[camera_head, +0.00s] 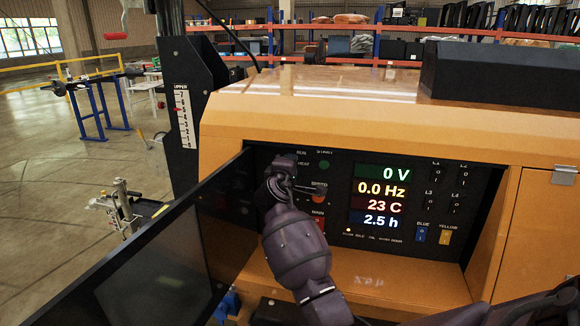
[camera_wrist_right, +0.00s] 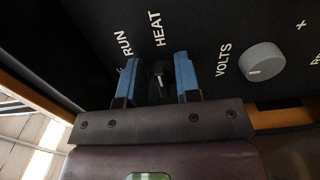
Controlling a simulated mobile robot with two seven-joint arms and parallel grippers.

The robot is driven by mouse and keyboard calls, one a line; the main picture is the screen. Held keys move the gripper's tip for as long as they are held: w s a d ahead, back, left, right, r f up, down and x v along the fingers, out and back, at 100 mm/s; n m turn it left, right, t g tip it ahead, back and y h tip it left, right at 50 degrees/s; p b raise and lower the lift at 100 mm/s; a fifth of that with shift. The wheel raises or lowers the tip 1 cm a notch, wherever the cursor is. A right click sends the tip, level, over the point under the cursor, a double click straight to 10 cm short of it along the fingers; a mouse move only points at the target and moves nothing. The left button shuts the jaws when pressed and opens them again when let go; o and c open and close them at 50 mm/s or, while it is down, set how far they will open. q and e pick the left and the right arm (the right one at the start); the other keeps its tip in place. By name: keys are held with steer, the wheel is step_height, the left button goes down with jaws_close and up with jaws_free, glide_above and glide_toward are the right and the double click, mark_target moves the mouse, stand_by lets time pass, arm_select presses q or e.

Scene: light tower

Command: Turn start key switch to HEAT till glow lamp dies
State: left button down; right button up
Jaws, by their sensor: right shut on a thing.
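The start key switch (camera_wrist_right: 158,76) is a small dark knob near the RUN and HEAT labels in the right wrist view. Its pale mark points roughly toward HEAT. My right gripper (camera_wrist_right: 157,80) has its blue fingers on either side of the switch and is shut on it. In the head view my right gripper (camera_head: 283,183) is at the upper left of the control panel (camera_head: 335,185), and it hides the switch. My left gripper is not in view.
An open dark door (camera_head: 150,250) stands left of the panel. Lit displays (camera_head: 383,197) read 0 V, 0.0 Hz, 23 C, 2.5 h. The volts knob (camera_wrist_right: 262,62) is right of the fingers.

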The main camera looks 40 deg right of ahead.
steer(key=shift+f, duration=0.1)
steer(key=o, duration=0.5)
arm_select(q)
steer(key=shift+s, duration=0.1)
arm_select(e)
steer(key=shift+o, duration=0.2)
steer(key=v, duration=1)
steer(key=shift+s+a, duration=0.25)
steer(key=shift+s, duration=0.1)
